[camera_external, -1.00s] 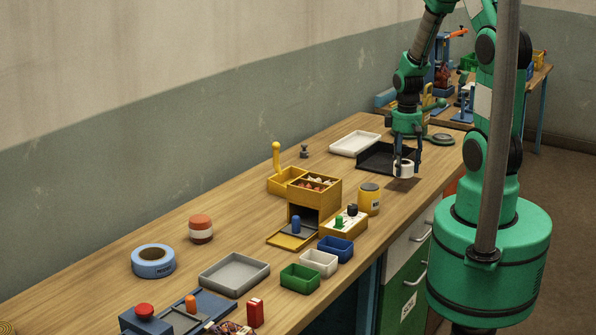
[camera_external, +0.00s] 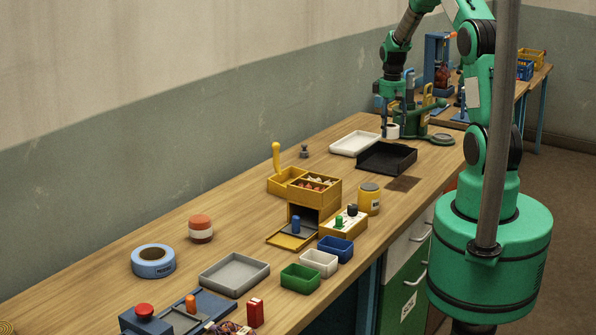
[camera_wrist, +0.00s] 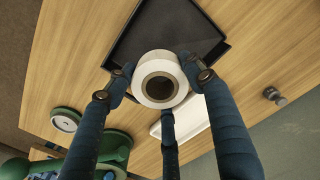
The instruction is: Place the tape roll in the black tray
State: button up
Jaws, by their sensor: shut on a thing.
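The tape roll is white with a brown core; it shows in the outside view (camera_external: 392,131) and in the wrist view (camera_wrist: 146,91). My gripper (camera_external: 391,124) is shut on it, with blue fingers around its sides, also in the wrist view (camera_wrist: 160,85). The roll is held up off the table. The black tray (camera_external: 402,167) lies empty on the table; in the outside view the roll appears just above its far edge. In the wrist view the roll overlaps one edge of the tray (camera_wrist: 185,30). The exact height gap is unclear.
A white tray (camera_external: 355,144) stands beside the black tray. A green machine with a round plate (camera_external: 442,139) is behind. A yellow canister (camera_external: 369,199) and a yellow drawer box (camera_external: 315,194) stand nearer. A blue ring-shaped roll (camera_external: 153,261) lies far left. A dark square patch (camera_external: 403,184) is bare.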

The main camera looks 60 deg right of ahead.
jog(key=shift+w+d, duration=0.15)
jog(key=shift+d, duration=0.1)
send_over(389, 162)
jog(key=shift+a+f+b, duration=0.15)
jog(key=shift+f+b, duration=0.15)
jog(key=shift+f, duration=2.75)
jog(key=shift+f, duration=1.9)
jog(key=shift+f, duration=0.15)
jog(key=o, duration=1.1)
jog(key=shift+o, duration=0.2)
